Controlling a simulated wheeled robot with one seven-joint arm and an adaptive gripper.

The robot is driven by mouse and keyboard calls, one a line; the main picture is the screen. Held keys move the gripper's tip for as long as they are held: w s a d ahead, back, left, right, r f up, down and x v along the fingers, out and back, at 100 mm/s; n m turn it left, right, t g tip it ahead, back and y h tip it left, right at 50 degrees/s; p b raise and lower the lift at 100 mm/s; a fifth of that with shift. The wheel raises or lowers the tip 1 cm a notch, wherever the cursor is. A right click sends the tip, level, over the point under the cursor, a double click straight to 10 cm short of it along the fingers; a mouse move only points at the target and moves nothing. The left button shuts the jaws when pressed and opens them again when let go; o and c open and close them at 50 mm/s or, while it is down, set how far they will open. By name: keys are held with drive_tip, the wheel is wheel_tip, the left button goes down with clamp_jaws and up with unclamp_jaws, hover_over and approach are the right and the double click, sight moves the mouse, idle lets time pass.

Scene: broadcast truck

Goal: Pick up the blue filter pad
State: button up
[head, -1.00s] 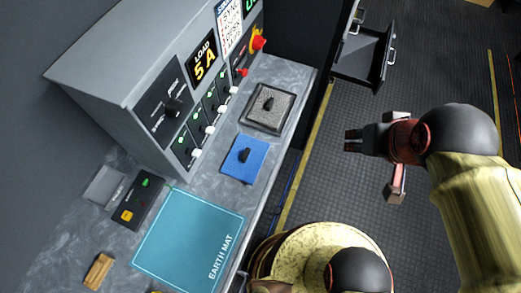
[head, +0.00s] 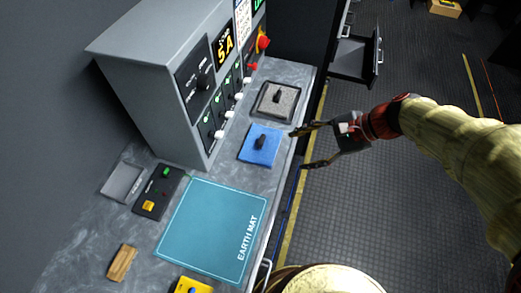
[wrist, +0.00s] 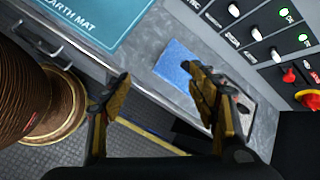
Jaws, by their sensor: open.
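The blue filter pad (head: 259,147) lies flat on the grey worktop, with a small black knob on top. It also shows in the wrist view (wrist: 177,64), partly hidden behind one finger. My gripper (head: 303,148) is open and empty. In the head view it is just right of the pad, by the worktop's front edge, with its fingers pointing left toward the pad. In the wrist view my gripper (wrist: 160,92) has its fingers wide apart, one over the worktop's edge and one in front of the pad.
A grey pad in a dark tray (head: 276,100) sits just behind the blue pad. The teal earth mat (head: 210,230) lies in front. A control cabinet (head: 150,90) with switches stands along the left. An open drawer (head: 356,60) is at the back. Floor is clear on the right.

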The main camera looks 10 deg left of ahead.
sight(264, 139)
drive_tip(key=w+a+f+m+y, duration=0.1)
drive_tip(key=w+a+f+m, duration=0.1)
drive_tip(key=f, duration=0.1)
drive_tip(key=w+a+f+m+y+b, duration=0.1)
drive_tip(key=w+f+m+y, duration=0.1)
drive_tip(key=w+f+m, duration=0.1)
drive_tip(key=w+a+f+m+y+b, duration=0.1)
drive_tip(key=w+a+f+m, duration=0.1)
drive_tip(key=w+f, duration=0.1)
drive_tip(key=shift+a+f+m+t+y, duration=0.3)
drive_tip(key=shift+f+m+t+y, duration=0.1)
drive_tip(key=shift+f, duration=0.3)
drive_tip(key=b+x, duration=0.1)
drive_tip(key=x, duration=0.1)
drive_tip(key=b+x, duration=0.1)
drive_tip(key=x, duration=0.1)
drive_tip(key=w+b+x, duration=0.1)
drive_tip(key=x, duration=0.2)
drive_tip(key=shift+a, duration=0.35)
drive_tip(key=shift+c, duration=0.3)
drive_tip(key=c, duration=1.1)
drive_tip(key=shift+c, duration=0.5)
